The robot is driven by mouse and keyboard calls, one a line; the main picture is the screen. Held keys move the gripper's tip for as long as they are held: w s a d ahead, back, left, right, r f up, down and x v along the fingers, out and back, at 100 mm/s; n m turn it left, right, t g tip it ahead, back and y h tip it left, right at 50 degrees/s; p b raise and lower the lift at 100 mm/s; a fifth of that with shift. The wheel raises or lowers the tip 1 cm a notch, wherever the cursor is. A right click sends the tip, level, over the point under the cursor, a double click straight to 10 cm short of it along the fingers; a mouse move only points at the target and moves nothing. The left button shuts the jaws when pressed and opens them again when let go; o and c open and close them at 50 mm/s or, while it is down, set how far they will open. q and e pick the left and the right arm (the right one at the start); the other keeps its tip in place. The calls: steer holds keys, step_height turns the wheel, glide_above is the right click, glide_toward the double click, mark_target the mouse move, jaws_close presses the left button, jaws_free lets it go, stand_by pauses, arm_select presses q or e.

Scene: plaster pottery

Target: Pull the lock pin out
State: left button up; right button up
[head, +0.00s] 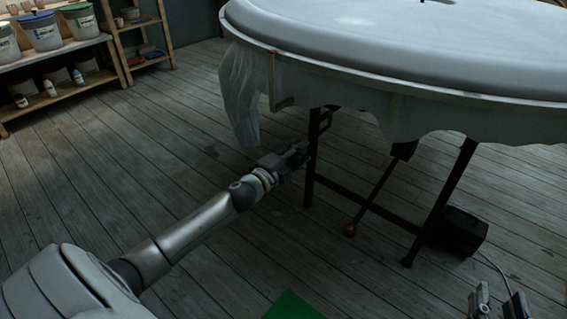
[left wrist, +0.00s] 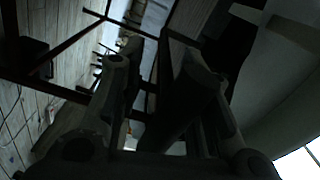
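My left gripper (head: 297,156) is under the rim of the big round table (head: 510,92), beside a dark table leg (head: 311,185). In the left wrist view its fingers (left wrist: 155,62) stand apart, with dark frame parts behind the gap. Nothing is clearly held between them. I cannot pick out a lock pin for certain. A small red knob (head: 272,50) sits on the table rim, above and left of the gripper. A black lever with a red ball end (head: 349,230) slants below the table. My right gripper (head: 498,304) is at the bottom right, its fingers apart and empty.
Translucent plastic sheeting (head: 242,95) hangs from the table edge near my left gripper. A black box (head: 458,232) with a cable stands on the floor under the table. Shelves with buckets (head: 42,32) stand at the far left. The floor between is clear.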

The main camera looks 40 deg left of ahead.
arm_select(q)
steer(key=s, duration=1.1)
steer(key=shift+a, duration=0.45)
